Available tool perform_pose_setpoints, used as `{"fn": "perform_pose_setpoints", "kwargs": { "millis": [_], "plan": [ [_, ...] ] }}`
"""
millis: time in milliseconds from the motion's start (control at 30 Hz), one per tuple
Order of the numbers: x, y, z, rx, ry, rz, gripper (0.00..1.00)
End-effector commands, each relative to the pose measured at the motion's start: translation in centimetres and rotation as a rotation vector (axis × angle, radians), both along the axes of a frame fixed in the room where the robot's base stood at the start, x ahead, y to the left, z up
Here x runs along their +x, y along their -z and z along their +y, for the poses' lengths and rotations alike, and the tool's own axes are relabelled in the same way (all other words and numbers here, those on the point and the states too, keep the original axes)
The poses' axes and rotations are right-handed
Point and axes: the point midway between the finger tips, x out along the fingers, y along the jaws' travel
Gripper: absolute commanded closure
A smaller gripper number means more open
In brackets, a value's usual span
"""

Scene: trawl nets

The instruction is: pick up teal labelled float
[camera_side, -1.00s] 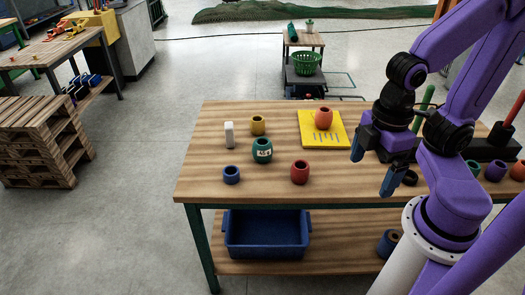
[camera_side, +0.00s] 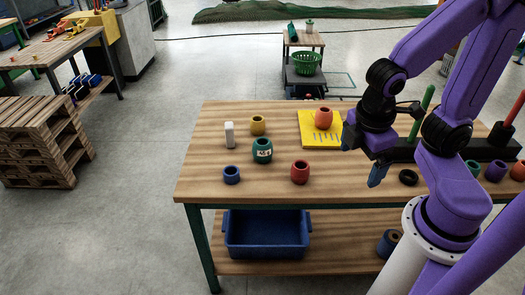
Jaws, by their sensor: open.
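The teal float (camera_side: 262,151) with a white label on its front stands upright on the wooden table, left of centre. My gripper (camera_side: 361,158) is open and empty. It hangs to the right of the teal float, beyond the red float and near the yellow sheet's right edge, apart from all of the floats. Part of the gripper is hidden behind my own wrist.
Around the teal float stand a yellow float (camera_side: 258,125), a white block (camera_side: 229,135), a blue float (camera_side: 231,175) and a red float (camera_side: 300,172). An orange-red float (camera_side: 323,117) is on a yellow sheet (camera_side: 311,139). A black ring (camera_side: 408,177) lies at right.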

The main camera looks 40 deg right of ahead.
Motion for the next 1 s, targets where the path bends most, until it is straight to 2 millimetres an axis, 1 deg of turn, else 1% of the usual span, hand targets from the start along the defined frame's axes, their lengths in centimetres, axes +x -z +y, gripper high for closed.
{"fn": "perform_pose_setpoints", "kwargs": {
  "millis": [33,67,100,267,300,467,500,667,700,767,800,867,900,1000],
  "plan": [
    [1.6,0.5,-0.8,-0.087,-0.015,-0.017,0.0],
    [2.6,0.7,-1.4,-0.142,-0.029,-0.031,0.0],
    [4.0,0.9,-2.1,-0.218,-0.047,-0.048,0.0],
    [9.7,1.2,-5.0,-0.508,-0.133,-0.111,0.0],
    [11.1,1.3,-5.6,-0.577,-0.157,-0.124,0.0],
    [16.8,1.5,-7.6,-0.84,-0.272,-0.174,0.0],
    [18.3,1.6,-8.0,-0.901,-0.305,-0.186,0.0],
    [23.7,2.6,-8.9,-1.123,-0.453,-0.234,0.0],
    [25.0,3.1,-9.1,-1.172,-0.496,-0.245,0.0],
    [26.8,3.8,-9.2,-1.239,-0.56,-0.265,0.0],
    [28.0,4.5,-9.2,-1.28,-0.607,-0.279,0.0],
    [29.6,5.6,-9.1,-1.334,-0.678,-0.303,0.0],
    [30.6,6.5,-9.0,-1.364,-0.726,-0.319,0.0],
    [32.8,9.0,-8.7,-1.425,-0.85,-0.365,0.0]
  ]
}}
